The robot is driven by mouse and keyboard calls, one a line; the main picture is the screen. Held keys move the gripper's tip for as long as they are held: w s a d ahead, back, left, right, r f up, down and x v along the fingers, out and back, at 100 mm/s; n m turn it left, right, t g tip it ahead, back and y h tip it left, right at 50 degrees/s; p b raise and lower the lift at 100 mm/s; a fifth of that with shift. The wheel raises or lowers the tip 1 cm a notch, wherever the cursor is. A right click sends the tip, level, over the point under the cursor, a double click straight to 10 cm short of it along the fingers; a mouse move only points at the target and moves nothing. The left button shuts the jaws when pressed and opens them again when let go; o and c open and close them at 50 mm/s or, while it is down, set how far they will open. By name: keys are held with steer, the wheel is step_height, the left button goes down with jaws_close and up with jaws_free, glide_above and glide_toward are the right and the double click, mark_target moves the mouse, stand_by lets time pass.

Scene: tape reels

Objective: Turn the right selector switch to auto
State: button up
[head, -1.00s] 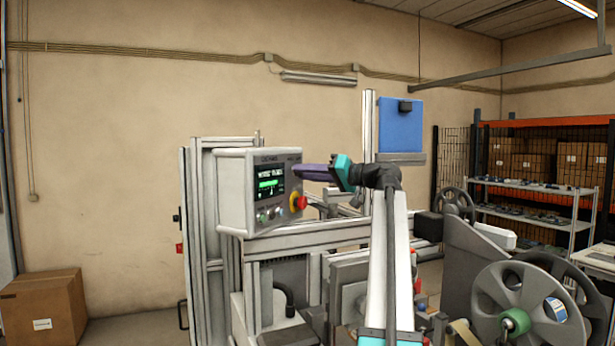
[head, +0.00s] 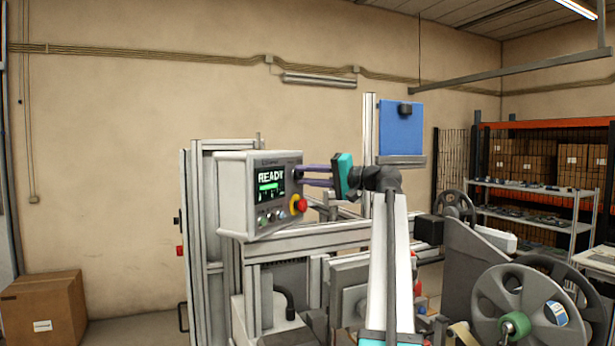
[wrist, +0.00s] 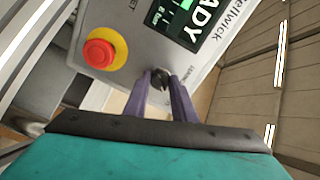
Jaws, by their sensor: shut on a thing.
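The grey control box (head: 235,195) stands on the machine frame. Its screen (head: 271,186) reads "READY" with a green bar. The selector switch (wrist: 160,80) is a small dark knob on the panel face, seen in the wrist view between my fingertips. My gripper (wrist: 161,76) is shut on that knob, one purple finger on each side. The knob's labels are too small or blurred to read.
A red emergency button on a yellow ring (wrist: 99,53) sits beside the knob, and it also shows in the head view (head: 300,205). Several small buttons (head: 270,215) lie under the screen. Large reels (head: 530,305) stand at the lower right.

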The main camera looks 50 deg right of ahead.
steer(key=o, duration=1.1)
steer(key=shift+s, duration=0.1)
steer(key=b+v, duration=0.4)
steer(key=v, duration=0.9)
steer(key=shift+s, duration=0.3)
